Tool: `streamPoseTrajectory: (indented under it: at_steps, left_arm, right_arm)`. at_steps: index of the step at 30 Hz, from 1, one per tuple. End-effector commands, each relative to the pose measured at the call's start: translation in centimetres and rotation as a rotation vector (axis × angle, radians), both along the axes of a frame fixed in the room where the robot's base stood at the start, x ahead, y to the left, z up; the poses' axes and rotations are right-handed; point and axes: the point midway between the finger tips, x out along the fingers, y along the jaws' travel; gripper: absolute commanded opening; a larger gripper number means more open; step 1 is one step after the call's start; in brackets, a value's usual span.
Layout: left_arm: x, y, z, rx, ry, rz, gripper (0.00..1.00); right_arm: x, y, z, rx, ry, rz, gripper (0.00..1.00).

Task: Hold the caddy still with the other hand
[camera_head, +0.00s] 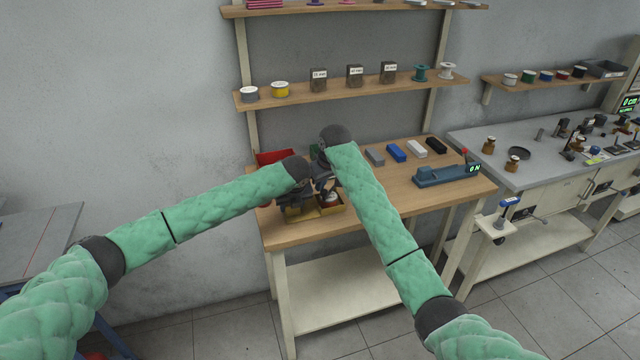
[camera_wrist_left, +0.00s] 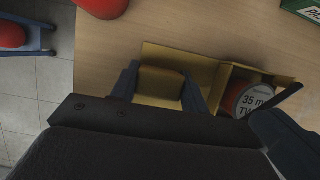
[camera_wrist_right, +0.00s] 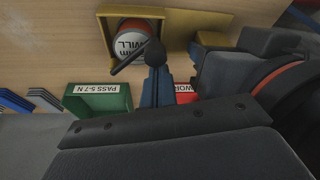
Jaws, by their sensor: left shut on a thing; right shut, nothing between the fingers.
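The yellow caddy (camera_head: 328,212) stands on the wooden bench under my two hands. In the left wrist view its open box (camera_wrist_left: 225,72) holds a round reel (camera_wrist_left: 253,100) labelled "35 mm TW…". My left gripper (camera_wrist_left: 162,92) is shut on the caddy's yellow block (camera_wrist_left: 162,80), one finger on each side. In the right wrist view the caddy (camera_wrist_right: 183,22) and the reel (camera_wrist_right: 131,42) lie just beyond my right gripper (camera_wrist_right: 155,72). Its fingers are together and empty, beside the reel.
A green bin (camera_wrist_right: 122,103) marked "PASS 5-7 N" and a red bin (camera_head: 268,156) stand behind the caddy. Grey, blue, white and black blocks (camera_head: 397,152) lie to the right. A blue device (camera_head: 435,178) with a green display stands near the bench's right end.

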Motion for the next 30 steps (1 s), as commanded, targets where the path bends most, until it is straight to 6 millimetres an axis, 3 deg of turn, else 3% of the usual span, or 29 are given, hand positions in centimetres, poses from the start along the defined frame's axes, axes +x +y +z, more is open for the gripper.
streamPoseTrajectory:
  at_steps: [20, 30]
  left_arm:
    - [0.0, 0.0, 0.0, 0.000, -0.001, 0.000, 0.17]
    - [0.0, 0.0, 0.0, 0.000, -0.001, 0.001, 0.17]
  right_arm:
    - [-0.5, -0.9, 0.0, -0.001, 0.001, 0.122, 0.00]
    - [-1.2, -2.9, 0.0, -0.004, 0.001, 0.368, 0.00]
